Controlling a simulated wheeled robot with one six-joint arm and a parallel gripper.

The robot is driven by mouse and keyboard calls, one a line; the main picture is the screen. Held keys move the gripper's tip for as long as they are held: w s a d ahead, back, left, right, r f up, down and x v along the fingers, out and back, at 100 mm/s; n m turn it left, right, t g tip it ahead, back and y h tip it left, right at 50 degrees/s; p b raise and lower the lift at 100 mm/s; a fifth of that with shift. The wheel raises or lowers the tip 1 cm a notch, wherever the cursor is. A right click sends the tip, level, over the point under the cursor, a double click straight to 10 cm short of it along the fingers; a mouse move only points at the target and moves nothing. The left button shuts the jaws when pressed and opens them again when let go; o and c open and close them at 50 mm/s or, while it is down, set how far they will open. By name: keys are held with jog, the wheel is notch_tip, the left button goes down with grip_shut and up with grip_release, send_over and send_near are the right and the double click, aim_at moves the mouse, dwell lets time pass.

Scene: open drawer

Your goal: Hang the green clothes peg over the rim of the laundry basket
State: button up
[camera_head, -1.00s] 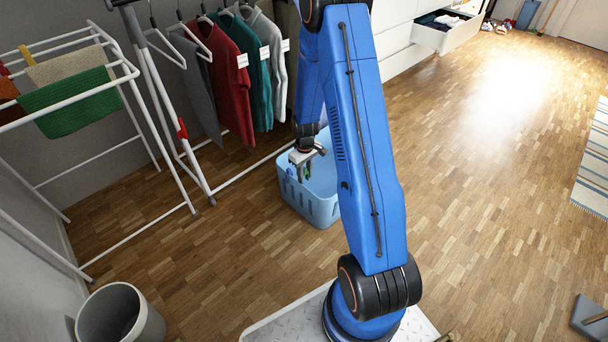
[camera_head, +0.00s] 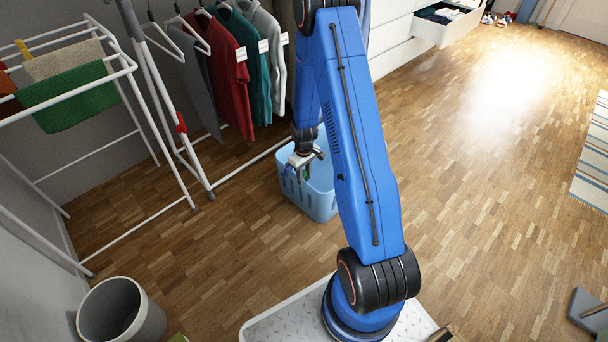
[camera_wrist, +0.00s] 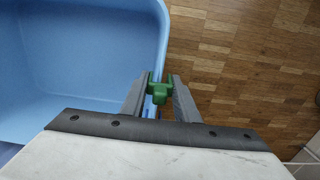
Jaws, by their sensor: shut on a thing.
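The green clothes peg (camera_wrist: 159,92) is between the two fingers of my gripper (camera_wrist: 157,94), which is shut on it. In the wrist view the peg is at the right-hand wall of the light blue laundry basket (camera_wrist: 163,38), in line with the rim. I cannot tell whether the peg touches or straddles the rim. In the head view my gripper (camera_head: 303,162) is over the near left part of the basket (camera_head: 322,208), and the peg there is too small to make out well. A small blue part (camera_wrist: 148,106) shows between the fingers below the peg.
A white drying rack (camera_head: 125,68) with towels stands at the left. Shirts (camera_head: 230,70) hang behind the basket. A grey bin (camera_head: 118,312) stands at the lower left. An open drawer (camera_head: 448,30) is at the back. The wooden floor right of my arm is mostly clear.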

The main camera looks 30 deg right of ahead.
jog(key=shift+f, duration=1.2)
jog(key=o, duration=1.1)
jog(key=shift+r, duration=0.1)
